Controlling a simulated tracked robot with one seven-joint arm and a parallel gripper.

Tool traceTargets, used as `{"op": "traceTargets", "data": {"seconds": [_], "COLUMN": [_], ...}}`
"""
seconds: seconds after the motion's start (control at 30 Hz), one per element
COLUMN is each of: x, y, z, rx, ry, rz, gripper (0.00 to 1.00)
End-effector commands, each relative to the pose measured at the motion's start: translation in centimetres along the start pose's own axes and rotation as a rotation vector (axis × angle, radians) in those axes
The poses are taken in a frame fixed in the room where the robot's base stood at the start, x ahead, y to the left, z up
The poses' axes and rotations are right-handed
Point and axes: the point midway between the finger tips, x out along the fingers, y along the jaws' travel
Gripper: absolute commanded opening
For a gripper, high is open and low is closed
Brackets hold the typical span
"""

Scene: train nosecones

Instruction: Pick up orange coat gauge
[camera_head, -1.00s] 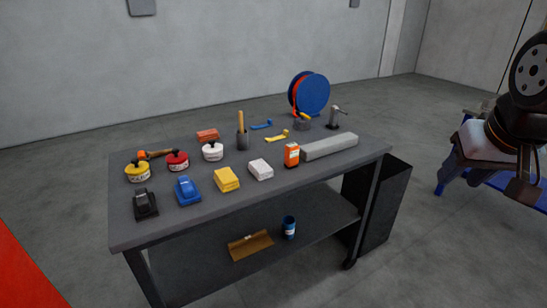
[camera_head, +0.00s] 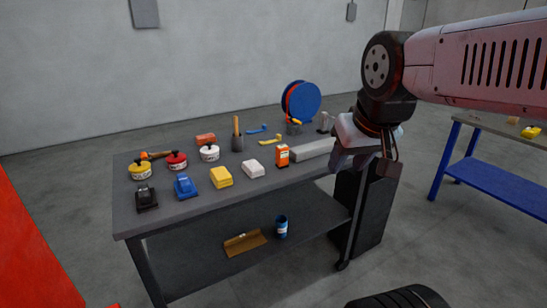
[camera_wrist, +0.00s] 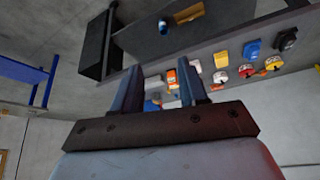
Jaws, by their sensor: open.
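The orange coat gauge (camera_head: 282,155) is a small upright orange box with a dark patch on its front. It stands on the grey table (camera_head: 190,215) near the front edge, left of a long grey block. In the wrist view the gauge (camera_wrist: 171,77) shows small between my fingers. My gripper (camera_wrist: 160,85) is open and empty, its two fingers apart. In the head view my gripper (camera_head: 352,160) hangs at the right end of the table, right of the gauge and apart from it. My wrist hides the right end of the grey block.
A white block (camera_head: 253,169), a yellow block (camera_head: 221,177) and a blue tool (camera_head: 185,186) stand left of the gauge. The grey block (camera_head: 312,150) lies close on its right. A blue reel (camera_head: 301,101) stands at the back. A black cabinet (camera_head: 362,220) is under my gripper.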

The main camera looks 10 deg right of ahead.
Motion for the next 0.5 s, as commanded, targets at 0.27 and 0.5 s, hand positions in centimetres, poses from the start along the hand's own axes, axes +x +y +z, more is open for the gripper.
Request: {"op": "traceTargets", "data": {"seconds": [0.27,0.5], "x": [0.5,4.6], "y": [0.2,1.3], "z": [-0.8,-6.4], "rx": [0.000,-0.018], "ry": [0.013,0.115], "rz": [0.008,0.057], "gripper": [0.60,0.79]}}
